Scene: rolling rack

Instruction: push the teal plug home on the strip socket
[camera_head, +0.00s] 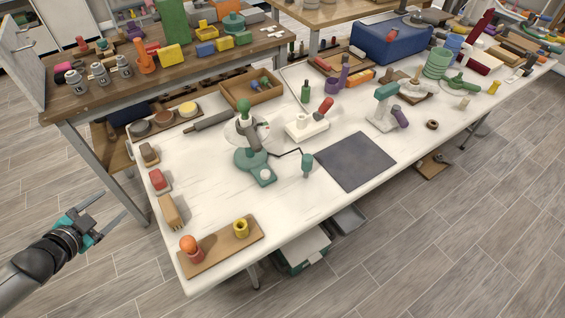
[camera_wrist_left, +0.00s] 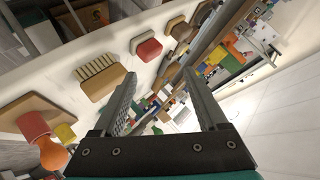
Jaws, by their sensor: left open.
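A small teal piece (camera_head: 307,162), which looks like the plug, stands on the white bench beside the dark mat. A thin black cord runs from it toward a teal-based device (camera_head: 256,167). A white block (camera_head: 306,127) with a red-topped part on it lies behind; I cannot tell whether it is the strip socket. My left gripper (camera_head: 113,203) is open and empty, off the bench's left end, far from the teal piece. In the left wrist view its fingers (camera_wrist_left: 160,76) are spread with nothing held between them. My right gripper is not in view.
A board with an orange-topped peg (camera_head: 190,245) and a yellow ring (camera_head: 240,228) sits at the bench's near corner. A brush (camera_head: 171,212) and red block (camera_head: 160,181) line the left edge. The dark mat (camera_head: 355,161) is bare. Floor beside my gripper is clear.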

